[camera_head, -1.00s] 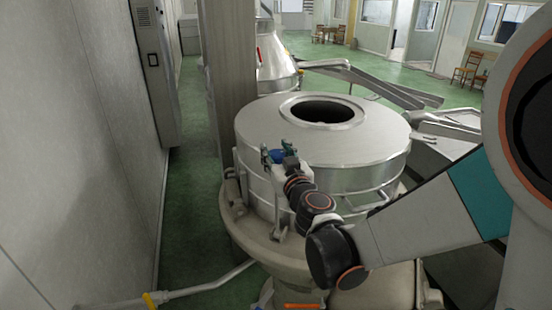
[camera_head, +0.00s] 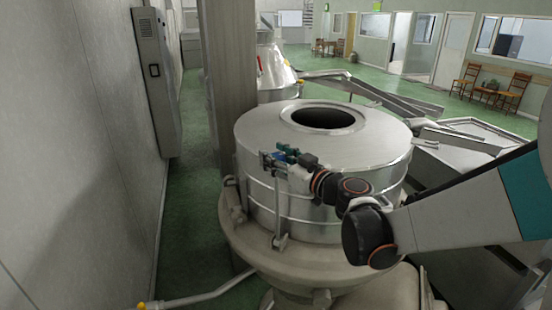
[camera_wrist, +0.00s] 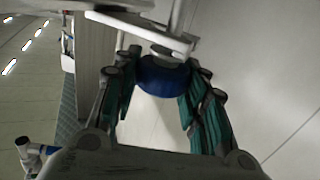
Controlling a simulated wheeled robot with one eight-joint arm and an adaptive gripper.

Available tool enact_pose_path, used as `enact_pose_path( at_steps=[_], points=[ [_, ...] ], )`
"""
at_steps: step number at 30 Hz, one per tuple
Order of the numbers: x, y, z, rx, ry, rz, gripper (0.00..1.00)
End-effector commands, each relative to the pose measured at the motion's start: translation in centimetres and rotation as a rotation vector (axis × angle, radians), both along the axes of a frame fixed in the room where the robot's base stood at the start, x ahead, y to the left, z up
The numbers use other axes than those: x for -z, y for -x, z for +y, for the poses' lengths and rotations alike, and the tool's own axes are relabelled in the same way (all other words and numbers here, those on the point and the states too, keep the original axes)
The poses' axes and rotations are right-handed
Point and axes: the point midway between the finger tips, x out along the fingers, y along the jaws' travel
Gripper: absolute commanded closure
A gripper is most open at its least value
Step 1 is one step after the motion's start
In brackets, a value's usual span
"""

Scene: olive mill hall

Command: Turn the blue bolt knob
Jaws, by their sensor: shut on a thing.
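The blue bolt knob (camera_wrist: 163,76) is a round blue piece between my gripper's green-padded fingers in the wrist view. A pale metal bar or bracket runs just beyond it. In the head view, the knob (camera_head: 280,156) is a small blue patch on the upper left side of the large metal drum, partly covered by the fingers. My gripper (camera_head: 278,159) is shut on the knob, with a finger on each side; it also fills the wrist view (camera_wrist: 160,82). The exact contact of the fingertips is partly hidden.
The round metal drum (camera_head: 375,150) has a dark opening (camera_head: 322,118) on top and sits on a wide beige base (camera_head: 245,235). A grey pillar (camera_head: 222,75) stands behind it. A wall with a grey cabinet (camera_head: 158,80) is at left. Green floor (camera_head: 190,210) lies between.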

Motion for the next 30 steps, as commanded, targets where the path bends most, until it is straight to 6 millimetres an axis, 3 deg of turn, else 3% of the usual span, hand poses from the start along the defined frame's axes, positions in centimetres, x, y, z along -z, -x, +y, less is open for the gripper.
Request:
enact_pose_path(
  at_steps=[7, 8, 10, 23, 30],
  points=[
    [0.2, 0.0, -0.1, 0.002, 0.004, 0.000, 0.84],
    [0.2, 0.0, -0.1, 0.002, 0.004, 0.000, 0.56],
    [0.2, 0.0, -0.1, 0.002, 0.004, 0.000, 0.40],
    [0.1, 0.4, -0.3, 0.002, 0.001, 0.000, 0.39],
    [0.0, 3.2, -2.8, 0.005, 0.001, 0.000, 0.39]
  ],
)
